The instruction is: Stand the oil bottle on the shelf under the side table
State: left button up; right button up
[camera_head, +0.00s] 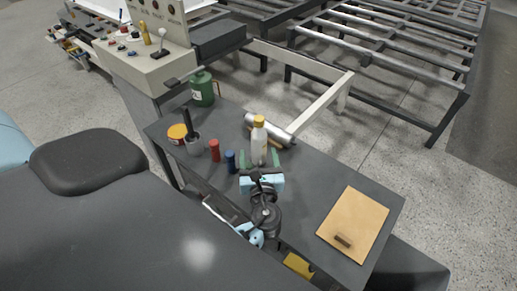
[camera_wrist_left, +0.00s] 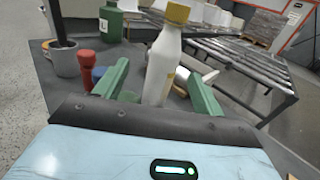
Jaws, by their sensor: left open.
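The oil bottle, pale with a yellow cap (camera_head: 259,142), stands upright on the dark side table (camera_head: 310,192). It also shows large in the left wrist view (camera_wrist_left: 163,66). My left gripper (camera_head: 258,160) is open, with its green fingers on either side of the bottle's lower body. In the left wrist view the bottle stands between the fingers (camera_wrist_left: 158,88), with a gap at least on the right. The shelf under the table is mostly hidden by the tabletop and my arm. My right gripper is out of view.
A grey cup (camera_head: 195,148), an orange-topped tin (camera_head: 177,133) and a green can (camera_head: 202,90) are farther left. A silver cylinder (camera_head: 278,131) lies behind. A tan board (camera_head: 354,222) lies right.

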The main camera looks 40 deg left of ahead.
aim_at(260, 142)
pick_arm(q)
jog(key=shift+w+d+x, duration=0.1)
jog(key=shift+x, duration=0.95)
jog(key=shift+w+d+x, duration=0.1)
jog(key=shift+d+x, duration=0.05)
jog(key=shift+x, duration=0.9)
jog(key=shift+w+d+x, duration=0.1)
jog(key=shift+x, duration=0.95)
jog(key=shift+w+a, duration=0.15)
jog(key=shift+c, duration=1.3)
grip_shut()
jog(key=shift+r, duration=0.1)
